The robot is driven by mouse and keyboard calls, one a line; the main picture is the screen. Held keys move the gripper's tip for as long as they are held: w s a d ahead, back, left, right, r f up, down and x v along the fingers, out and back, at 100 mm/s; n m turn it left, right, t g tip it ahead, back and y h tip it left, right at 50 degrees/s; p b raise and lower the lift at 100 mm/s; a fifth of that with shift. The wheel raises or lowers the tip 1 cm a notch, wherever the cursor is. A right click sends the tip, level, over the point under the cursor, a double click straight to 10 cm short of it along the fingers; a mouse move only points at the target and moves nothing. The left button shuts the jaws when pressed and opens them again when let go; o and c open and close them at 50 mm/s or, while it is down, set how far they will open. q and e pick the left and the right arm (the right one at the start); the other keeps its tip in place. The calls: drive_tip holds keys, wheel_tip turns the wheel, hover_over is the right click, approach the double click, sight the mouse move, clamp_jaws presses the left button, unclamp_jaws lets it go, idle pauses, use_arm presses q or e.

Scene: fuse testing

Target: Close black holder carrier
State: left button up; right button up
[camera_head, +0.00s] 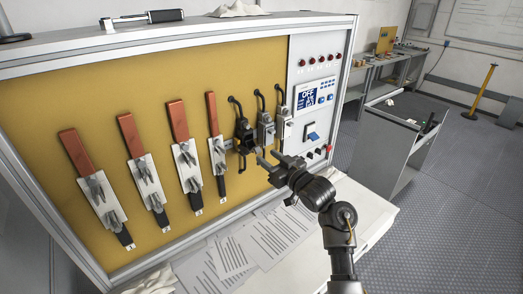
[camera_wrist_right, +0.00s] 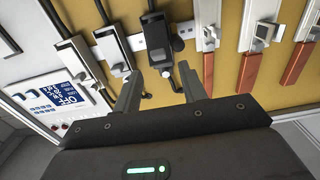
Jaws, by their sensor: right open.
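The black holder carrier (camera_head: 244,132) is mounted on the yellow panel, just right of the row of red-handled fuse pieces. It also shows in the right wrist view (camera_wrist_right: 157,34), where the picture is turned about upside down. I cannot tell from these frames how far its carrier stands open. My right gripper (camera_head: 268,157) is in front of the panel, just below and right of the black holder. In the wrist view its two fingers (camera_wrist_right: 162,92) are spread apart with nothing between them, apart from the holder. My left gripper is out of view.
A grey holder (camera_head: 265,129) and a white holder (camera_head: 284,124) sit close to the right of the black one. Several red-handled fuse pieces (camera_head: 186,155) hang left. A control panel with display (camera_head: 309,97) is further right. Papers (camera_head: 235,256) lie on the shelf below.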

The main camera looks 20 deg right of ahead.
sight(258, 149)
drive_tip(key=shift+p+x, duration=0.45)
drive_tip(key=shift+x, duration=1.65)
clamp_jaws()
